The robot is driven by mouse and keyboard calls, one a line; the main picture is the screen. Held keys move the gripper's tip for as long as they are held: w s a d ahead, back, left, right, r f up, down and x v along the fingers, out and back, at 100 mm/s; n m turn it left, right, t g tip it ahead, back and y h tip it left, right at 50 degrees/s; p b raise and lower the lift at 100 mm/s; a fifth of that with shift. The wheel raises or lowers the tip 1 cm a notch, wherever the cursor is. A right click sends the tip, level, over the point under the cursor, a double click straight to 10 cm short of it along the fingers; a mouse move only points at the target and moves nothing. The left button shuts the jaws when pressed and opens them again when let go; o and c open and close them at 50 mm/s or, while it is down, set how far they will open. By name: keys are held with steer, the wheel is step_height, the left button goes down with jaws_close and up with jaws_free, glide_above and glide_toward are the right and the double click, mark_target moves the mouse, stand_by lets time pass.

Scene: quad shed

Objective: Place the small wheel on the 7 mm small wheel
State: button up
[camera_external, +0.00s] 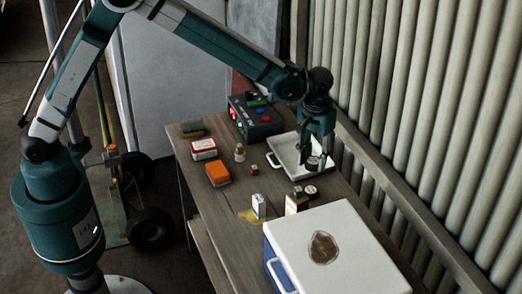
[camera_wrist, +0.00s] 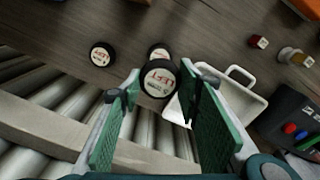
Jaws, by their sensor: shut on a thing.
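My gripper (camera_wrist: 158,84) is shut on a small black wheel with a white, red-printed face (camera_wrist: 160,79). In the external view, the gripper (camera_external: 313,158) holds this wheel (camera_external: 312,163) above the table beside the white tray. Two similar wheels lie flat on the table; in the wrist view one is at the left (camera_wrist: 103,54), and the other (camera_wrist: 158,51) is partly hidden behind the held wheel. They also show in the external view as a right wheel (camera_external: 311,190) and a left wheel (camera_external: 298,192). I cannot read which is marked 7 mm.
The white tray (camera_external: 283,150) lies near the ribbed wall. A large white-lidded cooler (camera_external: 360,240) fills the near end. A ledge runs along the wall.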

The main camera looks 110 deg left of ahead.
glide_above(311, 189)
steer(key=shift+f+b, duration=0.3)
steer(key=shift+f, duration=2.7)
steer(key=shift+f, duration=1.85)
steer(key=shift+f+b, duration=0.15)
steer(key=shift+b, duration=0.2)
steer(key=o, duration=0.9)
steer(key=shift+c, duration=0.2)
steer(key=shift+o, duration=0.2)
step_height(311, 189, up, 12)
steer(key=shift+r+p, duration=0.15)
steer(key=shift+p, duration=0.55)
